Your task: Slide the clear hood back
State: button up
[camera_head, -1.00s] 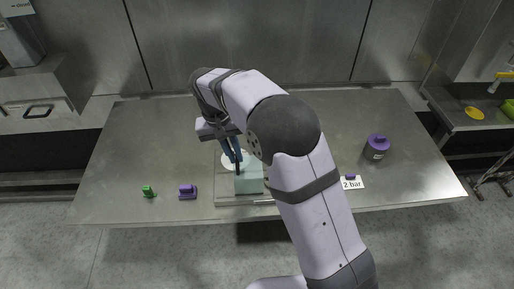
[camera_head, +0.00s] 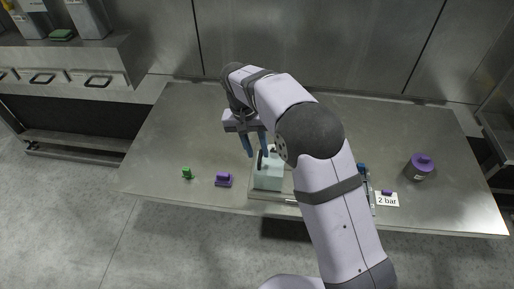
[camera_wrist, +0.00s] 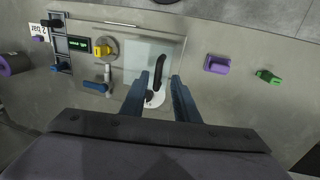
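The clear hood (camera_head: 268,179) is a pale, see-through box on a flat base plate (camera_head: 259,195) near the front edge of the table. It also shows in the wrist view (camera_wrist: 139,56) as a pale panel. A black upright handle (camera_wrist: 158,72) stands at the hood; it also shows in the head view (camera_head: 261,159). My gripper (camera_wrist: 160,79) is open, with its two blue fingers on either side of the handle as the wrist view sees it. Whether the fingers touch it I cannot tell. A white round part (camera_wrist: 155,99) shows between the fingers. My arm hides the hood's right side in the head view.
Left of the hood are a purple block (camera_head: 223,180) and a small green piece (camera_head: 187,173). On the other side are a yellow knob (camera_wrist: 103,48), a blue lever (camera_wrist: 95,87), a green display (camera_wrist: 79,43), a "2 bar" sign (camera_head: 387,200) and a purple-lidded pot (camera_head: 420,167).

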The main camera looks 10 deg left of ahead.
notch_tip(320, 180, up, 7)
jog(key=a+b, duration=0.1)
jog(key=b, duration=0.1)
jog(key=shift+a, duration=0.3)
jog(key=shift+r, duration=0.1)
dwell(0.3)
jog(key=s+d+f+y, duration=0.1)
jog(key=s+d, duration=0.2)
jog(key=d, duration=0.4)
jog(key=s+d+f, duration=0.2)
jog(key=s+d, duration=0.1)
jog(key=d, duration=0.4)
jog(key=s+d+f, duration=0.3)
jog(key=s+d, duration=0.2)
jog(key=s, duration=0.3)
jog(key=s+d+f+y, duration=0.1)
jog(key=s+d+f, duration=0.3)
jog(key=s, duration=0.4)
jog(key=shift+s+d, duration=0.15)
jog(key=shift+d, duration=0.5)
